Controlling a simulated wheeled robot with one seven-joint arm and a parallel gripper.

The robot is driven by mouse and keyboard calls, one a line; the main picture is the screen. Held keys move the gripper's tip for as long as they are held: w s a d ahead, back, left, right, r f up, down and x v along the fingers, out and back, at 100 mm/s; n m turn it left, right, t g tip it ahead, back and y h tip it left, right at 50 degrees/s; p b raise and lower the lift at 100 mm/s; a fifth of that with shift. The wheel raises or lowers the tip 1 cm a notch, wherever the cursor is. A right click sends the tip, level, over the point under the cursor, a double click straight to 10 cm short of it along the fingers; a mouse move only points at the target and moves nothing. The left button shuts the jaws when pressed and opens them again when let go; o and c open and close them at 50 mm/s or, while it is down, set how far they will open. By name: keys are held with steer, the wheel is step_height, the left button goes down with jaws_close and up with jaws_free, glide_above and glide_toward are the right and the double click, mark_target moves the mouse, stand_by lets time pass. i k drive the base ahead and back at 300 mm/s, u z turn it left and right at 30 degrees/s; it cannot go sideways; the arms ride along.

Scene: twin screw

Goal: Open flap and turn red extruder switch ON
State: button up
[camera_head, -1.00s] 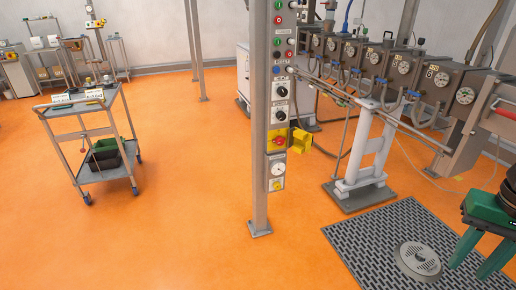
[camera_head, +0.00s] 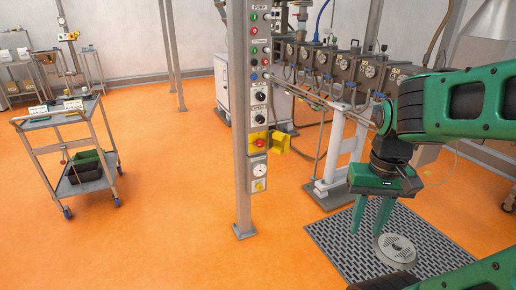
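A control panel (camera_head: 258,95) is mounted on a grey post (camera_head: 241,190) in the middle of the view. A red switch (camera_head: 259,143) sits on a yellow plate low on this panel. A yellow flap (camera_head: 280,142) sticks out to the right beside the switch, and the switch face is visible. From here I cannot tell the switch's setting. My gripper (camera_head: 370,228) is at the right, pointing down over the floor grate, well apart from the panel. Its two green fingers are apart with nothing between them.
A dark floor grate (camera_head: 330,240) with a round drain cover (camera_head: 396,248) lies below my gripper. The extruder line (camera_head: 345,65) runs behind the panel on a white stand (camera_head: 341,150). A trolley (camera_head: 93,182) stands at left. Orange floor in front of the post is clear.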

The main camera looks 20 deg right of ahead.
mark_target(260, 143)
steer(key=u, duration=0.05)
steer(key=i, duration=1)
steer(key=z, duration=0.05)
